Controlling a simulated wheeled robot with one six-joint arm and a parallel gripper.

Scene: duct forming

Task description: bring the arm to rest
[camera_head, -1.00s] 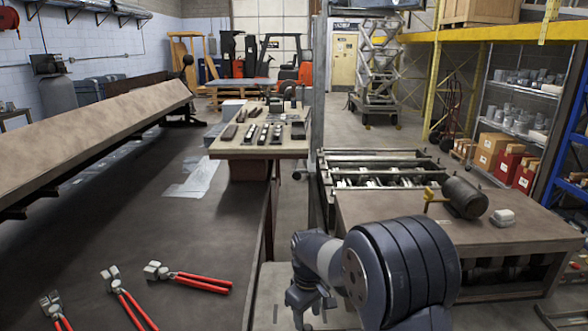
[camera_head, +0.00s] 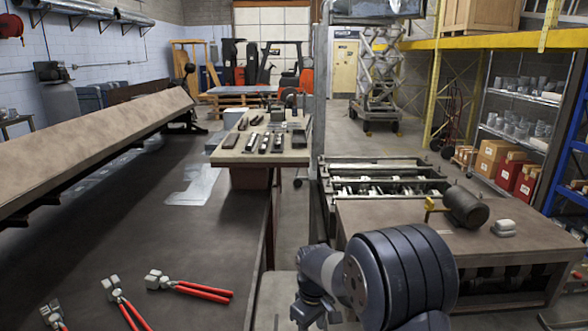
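My arm shows at the bottom middle of the head view, its thick dark joint nearest the camera. My gripper (camera_head: 312,312) hangs at its lower left end, pointing down beside the dark workbench's right edge. The picture's bottom edge cuts it off, and I cannot tell whether its fingers are open or shut. I see nothing held in the visible part.
Several red-handled hand tools (camera_head: 190,287) lie on the dark workbench (camera_head: 130,250) at left. A brown table (camera_head: 400,221) with a dark cylinder (camera_head: 466,207) stands right of my arm. A slatted roller machine (camera_head: 385,178) is behind it. A tool table (camera_head: 240,157) stands ahead.

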